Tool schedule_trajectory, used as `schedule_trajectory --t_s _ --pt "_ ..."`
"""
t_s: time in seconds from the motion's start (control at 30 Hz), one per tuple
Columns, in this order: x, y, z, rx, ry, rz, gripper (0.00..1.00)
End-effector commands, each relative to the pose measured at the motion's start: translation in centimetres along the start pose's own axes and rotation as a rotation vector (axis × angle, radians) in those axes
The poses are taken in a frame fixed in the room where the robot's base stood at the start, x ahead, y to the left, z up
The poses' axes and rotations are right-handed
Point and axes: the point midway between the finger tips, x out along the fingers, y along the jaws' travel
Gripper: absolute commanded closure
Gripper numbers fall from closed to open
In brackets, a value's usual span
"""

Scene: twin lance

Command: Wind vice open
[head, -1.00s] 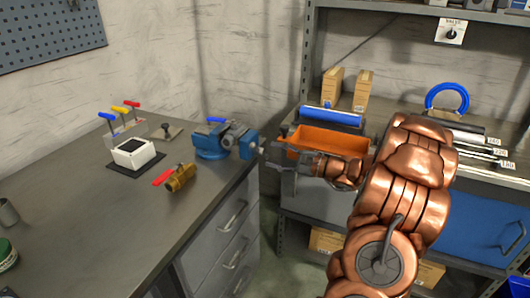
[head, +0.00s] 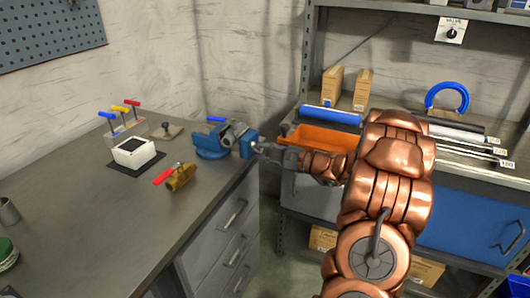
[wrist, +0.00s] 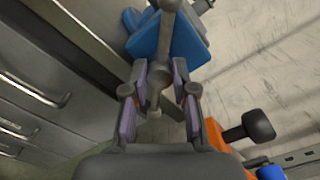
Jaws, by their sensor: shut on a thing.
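The blue vice (head: 212,142) is mounted near the right edge of the grey workbench, with a grey screw end facing right. My gripper (head: 267,151) is at that end, coming from the right. In the wrist view, the vice (wrist: 186,42) is ahead, and a grey handle bar with a rounded hub (wrist: 168,30) runs down from the top to between my fingers. My gripper (wrist: 160,96) is shut on this handle, one padded finger on each side. The gap between the vice jaws cannot be made out clearly.
On the workbench (head: 110,230) are a brass valve with a red lever (head: 180,177), a white box (head: 134,152) and coloured levers (head: 118,115). Drawers (head: 232,217) are below the vice. An orange tray (head: 322,137) stands close behind my wrist on the shelf unit.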

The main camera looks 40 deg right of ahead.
Motion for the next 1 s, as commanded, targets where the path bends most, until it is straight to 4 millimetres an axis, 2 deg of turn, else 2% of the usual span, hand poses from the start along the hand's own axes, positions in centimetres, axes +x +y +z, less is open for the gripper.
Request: schedule_trajectory --t_s 0.03,0.17,0.2,0.67,1.0 --pt "0.00 0.00 0.00 0.000 0.000 0.000 0.86" --pt "-0.01 0.00 0.00 0.000 0.000 0.000 0.99" --pt "-0.01 0.01 0.00 0.000 0.000 0.000 1.00" --pt "0.01 -0.04 0.05 0.009 0.000 0.001 1.00" --pt "0.07 -0.29 0.27 0.145 -0.003 -0.002 1.00"
